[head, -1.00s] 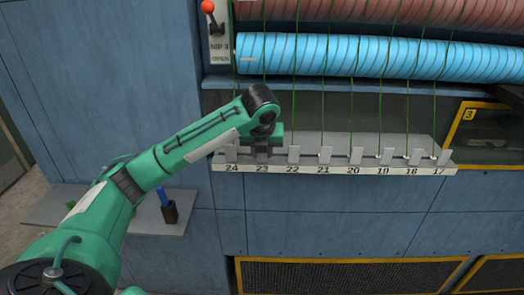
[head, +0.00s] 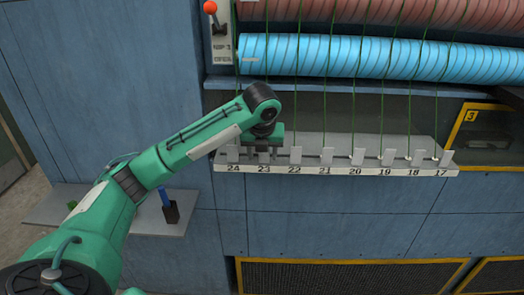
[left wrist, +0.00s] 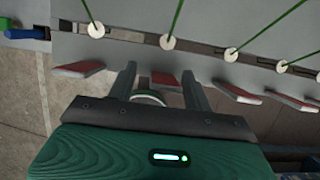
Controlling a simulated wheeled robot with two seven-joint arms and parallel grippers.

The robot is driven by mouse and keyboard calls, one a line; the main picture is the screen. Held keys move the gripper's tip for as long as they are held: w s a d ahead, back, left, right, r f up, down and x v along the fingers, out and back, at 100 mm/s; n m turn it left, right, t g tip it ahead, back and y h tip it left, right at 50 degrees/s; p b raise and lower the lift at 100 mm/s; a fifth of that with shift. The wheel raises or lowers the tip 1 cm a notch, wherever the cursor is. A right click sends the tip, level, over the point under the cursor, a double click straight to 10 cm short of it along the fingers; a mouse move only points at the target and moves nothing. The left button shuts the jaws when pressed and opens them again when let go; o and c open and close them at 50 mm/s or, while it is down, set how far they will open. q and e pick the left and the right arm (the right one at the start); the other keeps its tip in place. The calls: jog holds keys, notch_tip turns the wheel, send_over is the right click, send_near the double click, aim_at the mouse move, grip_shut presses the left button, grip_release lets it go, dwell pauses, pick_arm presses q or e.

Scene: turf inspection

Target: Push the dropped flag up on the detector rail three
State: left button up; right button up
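The detector rail (head: 345,170) is a pale strip numbered 24 to 17 from left to right, with a row of small grey flags. Flag 24 (head: 232,154) and flag 22 (head: 295,155) stand beside my left gripper (head: 268,154), which is at number 23 and hides most of that flag. In the left wrist view, the left gripper (left wrist: 160,85) is open, with a red-faced flag (left wrist: 165,79) showing between its fingers. I cannot tell whether they touch. My right gripper is not in view.
Green threads (head: 327,95) run from the blue roller (head: 380,58) down to the rail, close around my gripper. A yellow-framed panel marked 3 (head: 472,115) is at the right. A grey shelf (head: 100,212) with a dark holder juts out at lower left.

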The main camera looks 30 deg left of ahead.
pick_arm(q)
jog(key=shift+d+r+b, duration=0.2)
jog(key=shift+r+b, duration=0.1)
jog(key=shift+r, duration=0.2)
jog(key=b+v, duration=0.1)
jog(key=v, duration=1.2)
jog(key=shift+s+a, duration=0.2)
